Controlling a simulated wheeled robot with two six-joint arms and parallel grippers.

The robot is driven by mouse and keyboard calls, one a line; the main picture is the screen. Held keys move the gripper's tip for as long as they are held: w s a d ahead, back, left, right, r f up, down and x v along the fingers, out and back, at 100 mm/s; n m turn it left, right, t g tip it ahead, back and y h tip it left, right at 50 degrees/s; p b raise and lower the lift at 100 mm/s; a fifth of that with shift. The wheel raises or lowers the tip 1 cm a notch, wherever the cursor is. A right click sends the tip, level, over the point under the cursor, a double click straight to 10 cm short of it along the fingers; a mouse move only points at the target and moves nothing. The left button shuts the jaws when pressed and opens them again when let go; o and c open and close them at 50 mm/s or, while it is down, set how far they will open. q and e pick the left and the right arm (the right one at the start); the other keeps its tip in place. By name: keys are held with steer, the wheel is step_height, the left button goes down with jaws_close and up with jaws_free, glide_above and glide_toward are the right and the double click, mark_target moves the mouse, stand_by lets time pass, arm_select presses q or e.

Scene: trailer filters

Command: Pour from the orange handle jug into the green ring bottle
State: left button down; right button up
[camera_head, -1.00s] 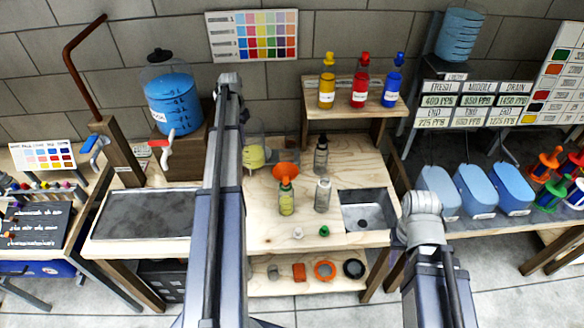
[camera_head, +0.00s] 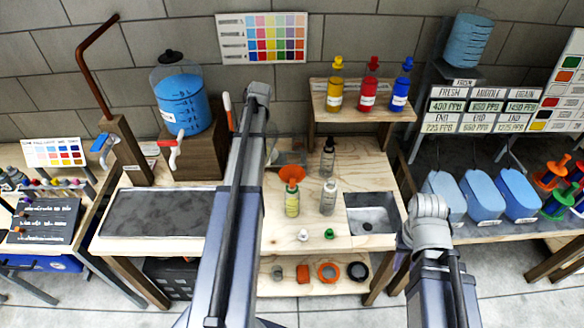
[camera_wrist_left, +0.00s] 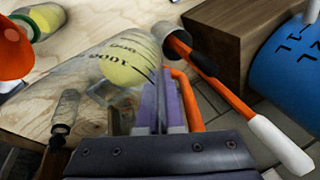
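The orange handle jug (camera_wrist_left: 125,58) is clear, with measuring marks and yellow liquid. It lies tilted across the left wrist view. My left gripper (camera_wrist_left: 158,100) has its purple fingers close together at the jug's orange handle (camera_wrist_left: 182,85) and looks shut on it. In the head view my left arm hides that gripper and most of the jug. The green ring bottle (camera_head: 292,203) stands upright on the counter with yellow-green liquid and an orange funnel (camera_head: 290,177) on top.
A grey bottle (camera_head: 328,198) and a dark-topped bottle (camera_head: 328,158) stand beside the green ring bottle. A white cap (camera_head: 303,235) and a green cap (camera_head: 330,234) lie in front. A blue tank (camera_head: 182,102) and a white-tipped orange rod (camera_wrist_left: 240,105) are near my left gripper.

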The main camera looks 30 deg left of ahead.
arm_select(q)
steer(key=d+r+y+b, duration=0.1)
steer(key=y, duration=0.1)
steer(key=d+r+t+y+b, duration=0.1)
steer(key=y, duration=0.1)
steer(key=s+d+r+y+b, duration=0.1)
steer(key=d+y+b, duration=0.1)
steer(key=shift+t, duration=0.3)
stand_by(0.4)
steer(key=shift+r+y, duration=0.35)
steer(key=shift+y, duration=0.15)
stand_by(0.5)
steer(key=shift+s+d+r+y+b, duration=0.1)
steer(key=shift+d+r+y+b, duration=0.3)
steer(key=shift+r+y+b, duration=0.2)
steer(key=shift+d+r+y+b, duration=0.35)
steer(key=shift+r+y+b, duration=0.15)
steer(key=shift+r+y, duration=0.2)
stand_by(3.4)
steer(key=f+h, duration=0.1)
steer(key=a+f+h+p, duration=0.1)
steer(key=f+h+p, duration=0.1)
steer(key=shift+w+a+f+h, duration=0.2)
steer(key=shift+a+f+h, duration=0.1)
steer(key=shift+a+f, duration=0.05)
